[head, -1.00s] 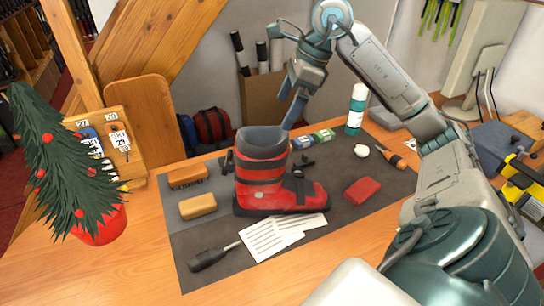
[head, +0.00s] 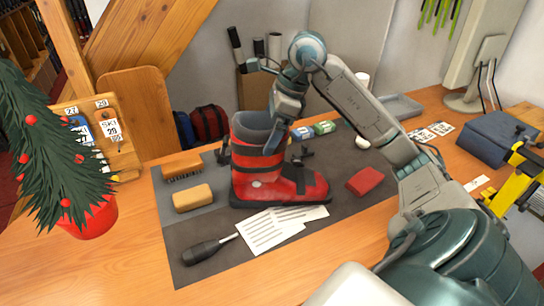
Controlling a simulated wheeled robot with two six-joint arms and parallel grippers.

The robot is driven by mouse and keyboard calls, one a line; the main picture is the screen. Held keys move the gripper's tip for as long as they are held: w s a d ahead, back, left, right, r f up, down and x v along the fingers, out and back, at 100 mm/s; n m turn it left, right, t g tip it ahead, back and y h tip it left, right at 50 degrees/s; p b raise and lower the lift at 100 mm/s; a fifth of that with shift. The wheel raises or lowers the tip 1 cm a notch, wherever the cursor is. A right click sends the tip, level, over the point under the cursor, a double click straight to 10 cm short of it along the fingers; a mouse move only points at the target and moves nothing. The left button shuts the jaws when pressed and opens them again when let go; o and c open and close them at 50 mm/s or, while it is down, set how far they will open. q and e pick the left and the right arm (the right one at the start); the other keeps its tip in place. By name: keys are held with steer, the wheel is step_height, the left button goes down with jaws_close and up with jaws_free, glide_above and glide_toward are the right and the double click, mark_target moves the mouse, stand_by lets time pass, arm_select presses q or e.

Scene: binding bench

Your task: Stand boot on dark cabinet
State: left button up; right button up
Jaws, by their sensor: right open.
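The red and black boot (head: 262,180) stands upright on the dark mat (head: 190,232), its toe pointing right. Dark straps cross its shaft and a dark buckle sticks out at its front. My right gripper (head: 281,125) is at the right side of the boot's open top, pointing down. It is open; its fingertips are partly hidden at the rim, and I cannot tell whether they touch the boot. My left gripper is not in view. I cannot make out a dark cabinet here.
Brushes (head: 193,198), a screwdriver (head: 209,249), white cards (head: 270,232) and a red block (head: 365,181) lie around the boot. A small tree in a red pot (head: 88,220) stands left. A blue case (head: 497,143) and yellow tool (head: 525,185) are at right.

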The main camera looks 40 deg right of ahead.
steer(key=shift+w+a+f, duration=0.1)
steer(key=shift+w+f, duration=0.1)
steer(key=shift+f, duration=0.1)
steer(key=shift+s, duration=0.1)
steer(key=c, duration=1.7)
steer(key=shift+r, duration=0.1)
steer(key=shift+c, duration=0.2)
steer(key=shift+r, duration=0.1)
